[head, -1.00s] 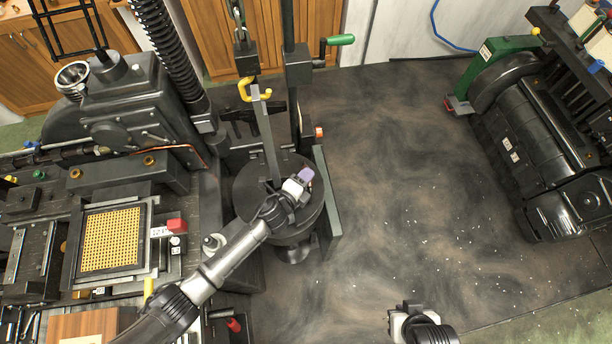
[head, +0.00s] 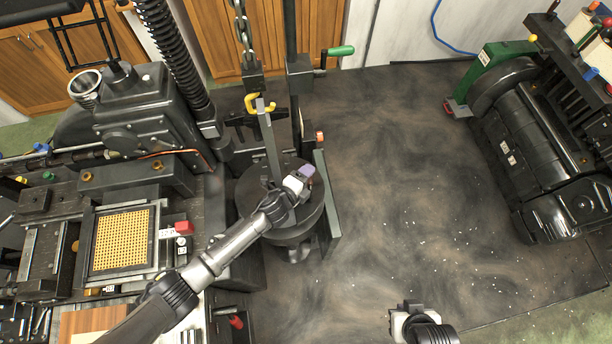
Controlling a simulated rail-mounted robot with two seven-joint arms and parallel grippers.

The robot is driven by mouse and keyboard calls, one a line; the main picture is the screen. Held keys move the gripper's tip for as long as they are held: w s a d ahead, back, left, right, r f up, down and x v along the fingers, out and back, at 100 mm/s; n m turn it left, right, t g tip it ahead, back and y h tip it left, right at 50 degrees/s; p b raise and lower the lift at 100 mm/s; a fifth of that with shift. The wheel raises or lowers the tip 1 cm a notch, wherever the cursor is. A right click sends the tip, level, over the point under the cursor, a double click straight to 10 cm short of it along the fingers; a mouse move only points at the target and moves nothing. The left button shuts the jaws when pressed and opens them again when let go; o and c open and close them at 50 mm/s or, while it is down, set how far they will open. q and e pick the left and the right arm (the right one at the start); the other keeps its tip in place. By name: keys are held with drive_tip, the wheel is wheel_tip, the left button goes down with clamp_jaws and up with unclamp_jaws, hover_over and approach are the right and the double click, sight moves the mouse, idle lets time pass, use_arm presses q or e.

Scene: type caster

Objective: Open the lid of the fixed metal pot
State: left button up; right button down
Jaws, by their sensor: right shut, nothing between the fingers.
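The dark round metal pot (head: 300,236) stands left of the picture's middle, beside the casting machine. Its flat dark lid (head: 252,187) looks to be down on it, with a tall upright bar (head: 268,150) rising at its back. My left gripper (head: 302,180) is over the right part of the lid; its fingertips are small and partly hidden, so I cannot tell whether they grip anything. My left arm covers the front of the lid. My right gripper (head: 402,318) is shut and empty, low over the floor, well to the right of the pot.
A chain with a yellow hook (head: 252,103) hangs behind the pot. A green-handled crank (head: 340,51) sticks out above it. A dark upright plate (head: 326,195) stands close on the pot's right. The floor (head: 420,170) beyond is clear up to a black motor (head: 555,150).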

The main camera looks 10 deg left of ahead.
use_arm(q)
drive_tip(key=shift+s, duration=0.1)
drive_tip(key=v, duration=1.3)
drive_tip(key=shift+s+a+b, duration=0.15)
drive_tip(key=shift+s+b, duration=0.15)
drive_tip(key=shift+b, duration=0.05)
drive_tip(key=shift+r, duration=0.1)
